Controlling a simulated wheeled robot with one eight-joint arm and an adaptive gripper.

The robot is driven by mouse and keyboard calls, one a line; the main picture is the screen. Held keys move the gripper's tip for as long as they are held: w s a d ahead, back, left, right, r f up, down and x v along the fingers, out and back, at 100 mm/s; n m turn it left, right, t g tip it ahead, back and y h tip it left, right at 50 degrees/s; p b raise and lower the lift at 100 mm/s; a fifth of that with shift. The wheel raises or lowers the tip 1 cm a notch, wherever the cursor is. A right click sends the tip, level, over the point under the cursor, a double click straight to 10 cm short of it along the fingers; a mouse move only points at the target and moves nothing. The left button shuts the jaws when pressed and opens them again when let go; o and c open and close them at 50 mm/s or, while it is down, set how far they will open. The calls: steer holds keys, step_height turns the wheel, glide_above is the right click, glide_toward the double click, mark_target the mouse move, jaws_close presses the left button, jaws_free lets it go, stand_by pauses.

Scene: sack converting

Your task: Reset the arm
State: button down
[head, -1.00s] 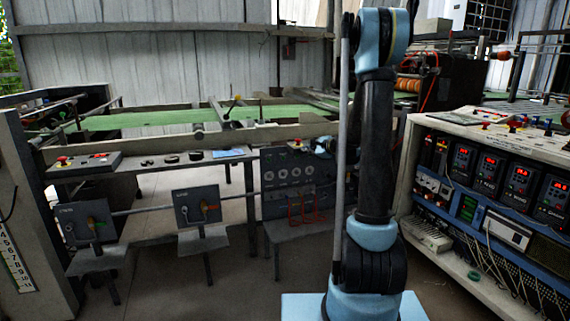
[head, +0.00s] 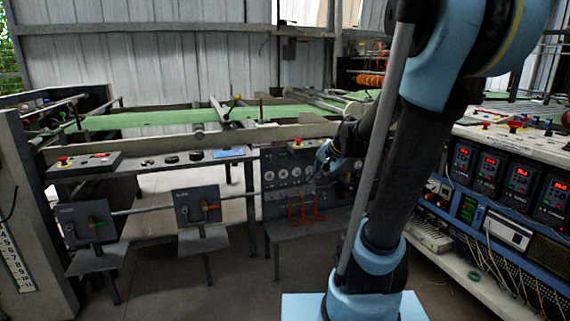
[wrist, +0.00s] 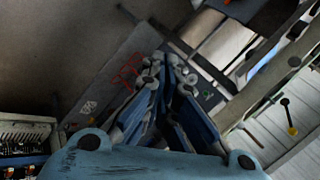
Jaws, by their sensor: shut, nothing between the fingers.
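My gripper (wrist: 172,65) shows in the wrist view with its dark and blue fingers drawn together. Nothing is between them, and they point toward a grey panel with red loops. In the head view my blue and black arm rises at the right and bends over toward the middle. Its far end is small and dark in front of the control panel with dials (head: 290,172), and the fingers are hard to make out there.
Two lever boxes (head: 85,222) (head: 197,205) stand on stands at the left. A green belt (head: 150,119) runs across the back. An instrument rack (head: 500,235) with red displays is close at the right. Open floor lies at front centre.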

steer(key=s+d+f+n+g+h, duration=0.1)
steer(key=s+d+f+n, duration=0.1)
steer(key=s, duration=0.6)
steer(key=s+d+f+n+g+h, duration=0.1)
steer(key=s+d+f+n+h, duration=0.1)
steer(key=s, duration=0.5)
steer(key=s+d+f+n+g+h, duration=0.1)
steer(key=s+d+f+n, duration=0.2)
steer(key=s, duration=0.5)
steer(key=shift+s+d+f+g+h, duration=0.35)
steer(key=shift+d+f, duration=0.25)
steer(key=shift+f, duration=0.25)
steer(key=shift+w, duration=0.1)
steer(key=shift+w+f, duration=0.2)
steer(key=shift+w, duration=0.25)
